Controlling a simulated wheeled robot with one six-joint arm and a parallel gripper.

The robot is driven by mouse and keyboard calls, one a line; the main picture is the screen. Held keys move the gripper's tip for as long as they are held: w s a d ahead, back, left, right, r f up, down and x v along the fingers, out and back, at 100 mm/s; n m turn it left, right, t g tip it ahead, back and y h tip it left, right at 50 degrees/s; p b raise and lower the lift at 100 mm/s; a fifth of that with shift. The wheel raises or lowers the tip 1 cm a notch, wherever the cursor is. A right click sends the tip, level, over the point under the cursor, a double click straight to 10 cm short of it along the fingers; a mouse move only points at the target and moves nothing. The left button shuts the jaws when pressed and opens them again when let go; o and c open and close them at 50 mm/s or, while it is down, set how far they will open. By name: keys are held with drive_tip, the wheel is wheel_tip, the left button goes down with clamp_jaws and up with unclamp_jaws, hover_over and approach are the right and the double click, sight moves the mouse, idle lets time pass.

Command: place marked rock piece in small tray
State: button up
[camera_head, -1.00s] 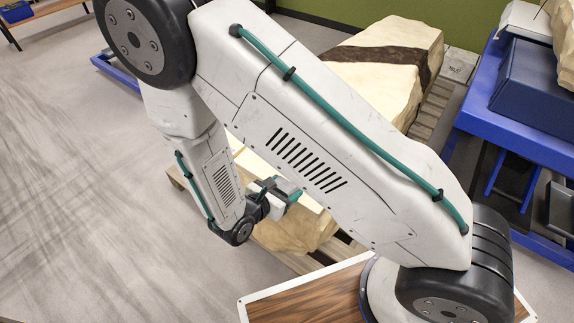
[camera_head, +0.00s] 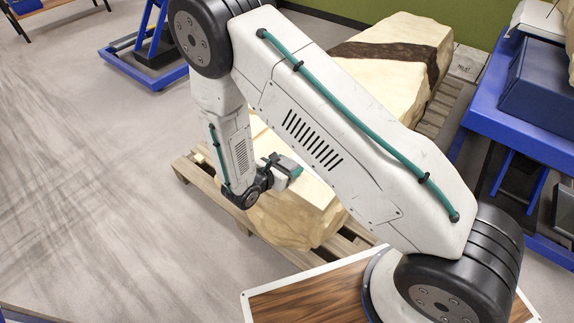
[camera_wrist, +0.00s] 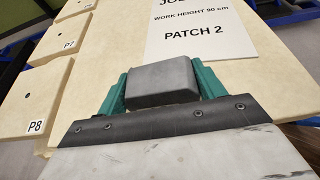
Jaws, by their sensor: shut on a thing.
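In the wrist view, a plain grey block (camera_wrist: 162,86) sits between the teal fingers of my gripper (camera_wrist: 162,93). I see no mark on its visible faces, and I cannot tell whether it is the marked rock piece. In the head view, my gripper (camera_head: 283,167) is over the near cream rock block (camera_head: 295,215), and a grey shape shows at its end. The gripper is shut on the grey block. Whether the block touches the surface behind it cannot be told. No small tray can be made out.
The near rock lies on a wooden pallet (camera_head: 205,185). A sign (camera_wrist: 200,35) reading PATCH 2 lies on a cream surface beside labelled blocks P7 (camera_wrist: 68,45) and P8 (camera_wrist: 36,126). A blue bench (camera_head: 490,115) stands at right.

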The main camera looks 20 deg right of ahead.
drive_tip(key=o, duration=1.2)
drive_tip(key=shift+f, duration=0.1)
drive_tip(key=shift+a, duration=0.15)
drive_tip(key=v, duration=1.2)
drive_tip(key=shift+r, duration=0.2)
